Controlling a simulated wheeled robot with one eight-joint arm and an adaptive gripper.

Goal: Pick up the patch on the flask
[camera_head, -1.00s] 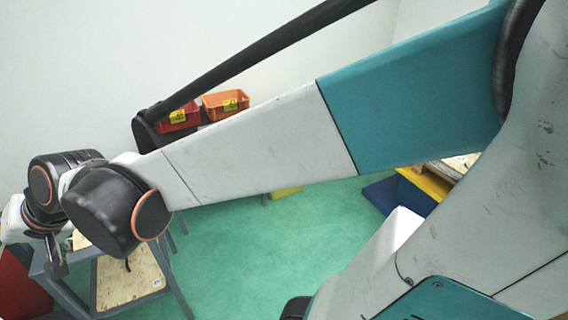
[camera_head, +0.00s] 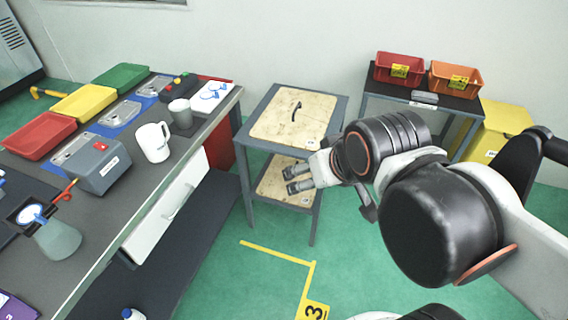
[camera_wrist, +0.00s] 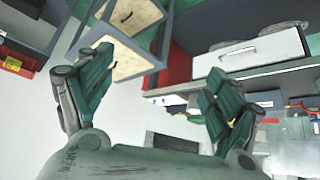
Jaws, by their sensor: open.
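A greyish translucent flask (camera_head: 58,240) stands at the near left of the workbench in the head view. A dark square piece with a pale blue-white round centre (camera_head: 32,213) is at its top; I cannot tell for certain whether this is the patch. My gripper (camera_head: 290,180) is open and empty, pointing left in front of the small wooden-topped table, well to the right of the flask and apart from it. In the wrist view my gripper (camera_wrist: 158,64) shows two spread fingers with nothing between them. I cannot make out the flask in the wrist view.
The workbench (camera_head: 150,190) holds a grey device (camera_head: 95,168), a white mug (camera_head: 153,142), a grey cup (camera_head: 180,112) and red, yellow and green trays (camera_head: 85,103). The small table (camera_head: 290,115) stands behind my gripper. Green floor is open between bench and arm.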

